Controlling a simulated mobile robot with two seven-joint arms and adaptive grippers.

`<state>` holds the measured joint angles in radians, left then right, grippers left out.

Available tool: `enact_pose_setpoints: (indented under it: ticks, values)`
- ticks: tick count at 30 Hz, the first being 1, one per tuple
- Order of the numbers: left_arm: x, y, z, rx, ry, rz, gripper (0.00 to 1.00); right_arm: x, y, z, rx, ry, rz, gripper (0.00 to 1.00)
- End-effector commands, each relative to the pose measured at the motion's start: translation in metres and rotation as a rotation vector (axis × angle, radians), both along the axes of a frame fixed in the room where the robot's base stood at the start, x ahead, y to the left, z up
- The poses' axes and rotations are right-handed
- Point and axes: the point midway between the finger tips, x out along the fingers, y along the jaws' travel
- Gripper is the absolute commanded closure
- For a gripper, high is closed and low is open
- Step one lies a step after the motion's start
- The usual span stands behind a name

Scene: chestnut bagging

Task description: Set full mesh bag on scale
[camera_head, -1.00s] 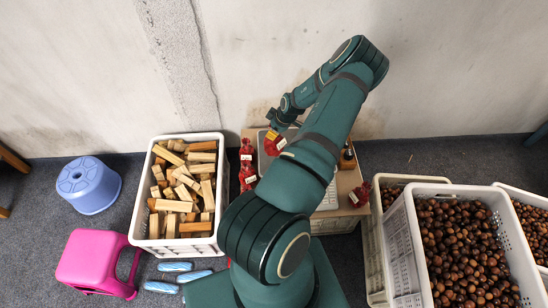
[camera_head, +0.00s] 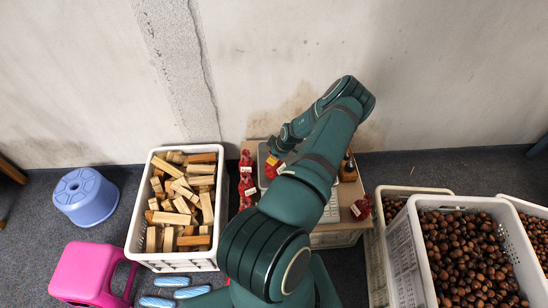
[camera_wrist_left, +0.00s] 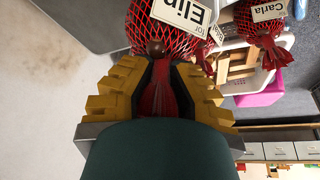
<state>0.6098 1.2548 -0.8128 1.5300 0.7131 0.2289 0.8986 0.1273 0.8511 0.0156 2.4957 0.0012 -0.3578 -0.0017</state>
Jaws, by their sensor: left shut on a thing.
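My left gripper (camera_wrist_left: 157,85) is shut on the gathered red neck of a mesh bag (camera_wrist_left: 150,35) with a white label reading "for Elin". In the head view, this gripper (camera_head: 271,159) is over the scale's grey plate (camera_head: 262,153), with the red bag (camera_head: 272,168) just below it. The scale's keypad (camera_head: 331,208) shows to the right of my arm. I cannot tell whether the bag touches the plate. My arm hides much of the scale. My right gripper is not in view.
Other red bags (camera_head: 246,180) stand left of the scale; one (camera_head: 361,207) lies at the table's right. A dark bottle (camera_head: 347,168) stands behind. A wood-block crate (camera_head: 137,240) is left, chestnut crates (camera_head: 403,262) right. A pink stool (camera_head: 82,272) stands front left.

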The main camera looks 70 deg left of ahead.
Motion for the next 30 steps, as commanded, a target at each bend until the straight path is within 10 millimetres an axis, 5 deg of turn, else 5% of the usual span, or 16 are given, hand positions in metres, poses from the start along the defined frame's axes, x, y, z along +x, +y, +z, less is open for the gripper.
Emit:
enact_pose_setpoints:
  ticks: [2,3,5,17,30]
  values:
    - [0.0,0.0,-0.003,0.001,0.0,0.0,1.0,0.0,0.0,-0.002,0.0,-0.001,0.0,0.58]
    - [0.0,0.0,-0.004,0.0,0.0,-0.001,0.79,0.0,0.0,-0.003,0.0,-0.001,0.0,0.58]
    - [0.0,0.0,-0.003,0.0,0.0,0.0,0.61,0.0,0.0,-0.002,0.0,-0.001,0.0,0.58]
    - [0.0,0.0,0.003,0.0,0.0,0.0,0.61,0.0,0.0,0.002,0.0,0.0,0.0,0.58]
    - [0.022,-0.021,0.079,0.002,-0.002,-0.002,0.61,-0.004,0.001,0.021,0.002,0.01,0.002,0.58]
